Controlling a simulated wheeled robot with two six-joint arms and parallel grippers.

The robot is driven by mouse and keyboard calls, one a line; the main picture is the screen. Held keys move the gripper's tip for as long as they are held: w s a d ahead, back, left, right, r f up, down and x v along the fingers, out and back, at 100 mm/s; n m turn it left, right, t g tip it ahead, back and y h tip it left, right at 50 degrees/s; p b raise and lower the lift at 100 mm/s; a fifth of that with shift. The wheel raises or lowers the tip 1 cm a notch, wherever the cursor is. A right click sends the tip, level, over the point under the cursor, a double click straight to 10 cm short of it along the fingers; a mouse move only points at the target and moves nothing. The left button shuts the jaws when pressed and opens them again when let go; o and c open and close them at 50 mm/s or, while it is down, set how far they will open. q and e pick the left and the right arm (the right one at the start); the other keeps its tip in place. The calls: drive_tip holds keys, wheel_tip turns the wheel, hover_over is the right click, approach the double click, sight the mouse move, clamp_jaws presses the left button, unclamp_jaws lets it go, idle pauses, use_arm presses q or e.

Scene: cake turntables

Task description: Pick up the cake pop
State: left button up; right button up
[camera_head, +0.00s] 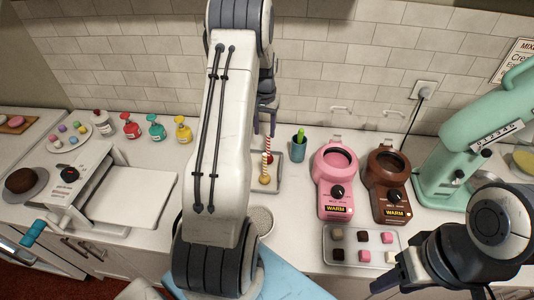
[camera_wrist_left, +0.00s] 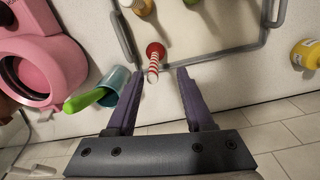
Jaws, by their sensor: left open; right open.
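A cake pop with a red head and a red-and-white striped stick shows in the left wrist view (camera_wrist_left: 154,52), at the edge of a grey tray (camera_wrist_left: 225,50). Its striped stick points toward my left gripper (camera_wrist_left: 160,73), which is open, with the stick's end between the fingertips and nothing gripped. In the head view the left gripper (camera_head: 265,131) is just above the striped stick (camera_head: 267,146). A tan cake pop head (camera_head: 264,179) lies nearer on the tray. My right gripper (camera_head: 384,282) is open at the lower right, partly out of frame and far from the cake pops.
A teal cup (camera_head: 298,151) with a green-handled tool stands right of the tray, close to the left gripper. Pink (camera_head: 336,205) and brown (camera_head: 388,210) warmers stand further right, behind a tray of small cubes (camera_head: 345,258). A bowl of white grains (camera_head: 262,220) is in front.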

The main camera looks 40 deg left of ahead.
use_arm(q)
wheel_tip(320, 180, down, 2)
drive_tip(key=p, duration=0.4)
hover_over(268, 156)
drive_tip(key=f, duration=0.4)
drive_tip(key=shift+w+a+f, duration=0.15)
drive_tip(key=shift+a, duration=0.05)
drive_tip(key=shift+f, duration=0.6)
clamp_jaws()
idle(0.4)
